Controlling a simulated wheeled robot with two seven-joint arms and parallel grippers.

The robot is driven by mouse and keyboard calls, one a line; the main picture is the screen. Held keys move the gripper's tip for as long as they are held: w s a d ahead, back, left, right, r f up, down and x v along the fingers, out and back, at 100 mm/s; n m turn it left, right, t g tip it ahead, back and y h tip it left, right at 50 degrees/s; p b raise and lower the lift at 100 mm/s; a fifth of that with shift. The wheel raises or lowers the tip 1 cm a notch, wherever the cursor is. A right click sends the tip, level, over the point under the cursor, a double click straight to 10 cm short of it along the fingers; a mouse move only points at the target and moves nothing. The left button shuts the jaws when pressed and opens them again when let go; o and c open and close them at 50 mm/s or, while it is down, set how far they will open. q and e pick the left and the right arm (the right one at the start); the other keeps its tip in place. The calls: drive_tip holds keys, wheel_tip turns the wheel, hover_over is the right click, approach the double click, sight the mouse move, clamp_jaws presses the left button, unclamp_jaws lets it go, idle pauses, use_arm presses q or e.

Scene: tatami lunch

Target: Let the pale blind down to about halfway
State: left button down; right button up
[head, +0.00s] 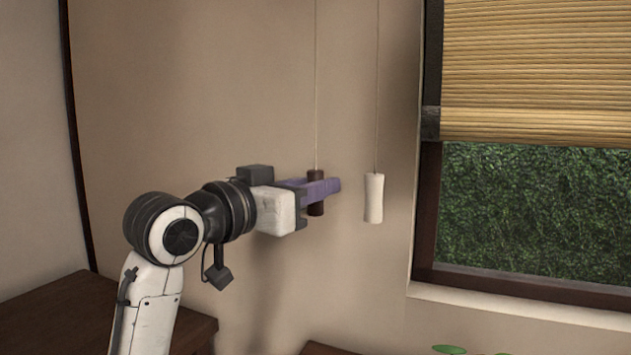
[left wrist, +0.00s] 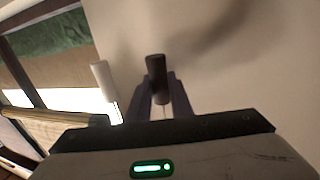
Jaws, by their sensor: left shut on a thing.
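The pale straw-coloured blind (head: 535,70) hangs over the upper part of the window in the head view. Its lower edge is level and its top is out of frame. Two cords hang on the wall left of the window. One ends in a dark brown pull (head: 316,206), the other in a white pull (head: 374,198). My left gripper (head: 326,187) is shut on the dark brown pull, its purple fingers around it. In the left wrist view the dark pull (left wrist: 156,72) sits between the fingers, with the white pull (left wrist: 102,76) beside them, apart. My right gripper is out of view.
Below the blind, the window (head: 535,210) shows a green hedge, with a pale sill (head: 520,308) beneath. A dark wooden surface (head: 50,312) stands at lower left. Green leaves (head: 449,349) show at the bottom edge. The wall around the pulls is clear.

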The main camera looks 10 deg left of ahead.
use_arm(q)
drive_tip(key=c, duration=1.6)
unclamp_jaws()
drive_tip(key=shift+s, duration=0.1)
drive_tip(key=shift+s+a, duration=0.15)
drive_tip(key=shift+s, duration=0.05)
drive_tip(key=v, duration=0.9)
drive_tip(key=shift+s+a+p, duration=0.15)
drive_tip(key=shift+s+p, duration=0.2)
drive_tip(key=shift+p, duration=0.05)
